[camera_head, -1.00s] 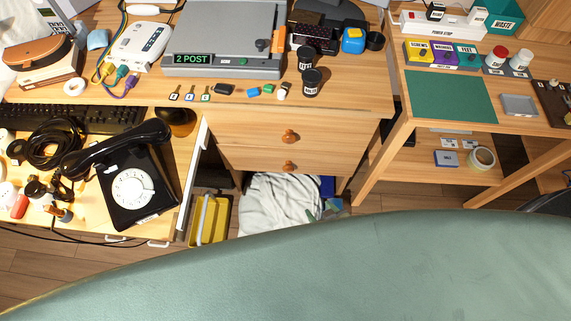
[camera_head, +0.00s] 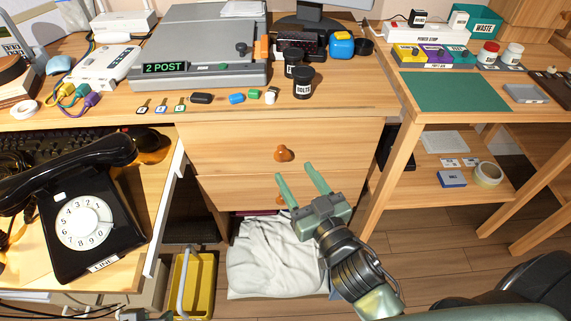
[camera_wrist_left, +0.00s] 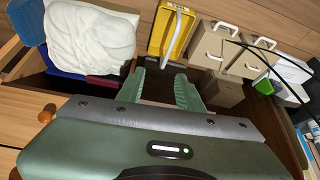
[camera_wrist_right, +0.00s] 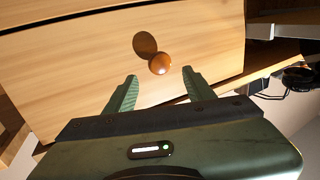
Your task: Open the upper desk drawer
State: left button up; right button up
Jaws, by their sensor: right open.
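The upper desk drawer (camera_head: 235,145) is shut, its wooden front flush, with a round orange-brown knob (camera_head: 283,153). The lower drawer (camera_head: 228,188) is below it, also shut, its knob partly hidden by my gripper. My right gripper (camera_head: 293,172) is open and empty, its fingertips just below and in front of the upper knob in the head view. In the right wrist view an orange knob (camera_wrist_right: 160,63) lies ahead, between the open fingers (camera_wrist_right: 158,88) and apart from them. My left gripper (camera_wrist_left: 168,82) is open and empty in its wrist view, above the floor area near the yellow bin.
A black dial phone (camera_head: 85,210) sits on the left desk. Two dark jars (camera_head: 303,83) stand near the desktop edge. A shelf table (camera_head: 410,130) is at the right.

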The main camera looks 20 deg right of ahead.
aim_at(284, 158)
jog(key=w, duration=0.5)
jog(key=shift+w+a, duration=0.3)
jog(key=shift+a, duration=0.05)
jog(key=shift+c, duration=0.3)
grip_shut()
dwell(0.9)
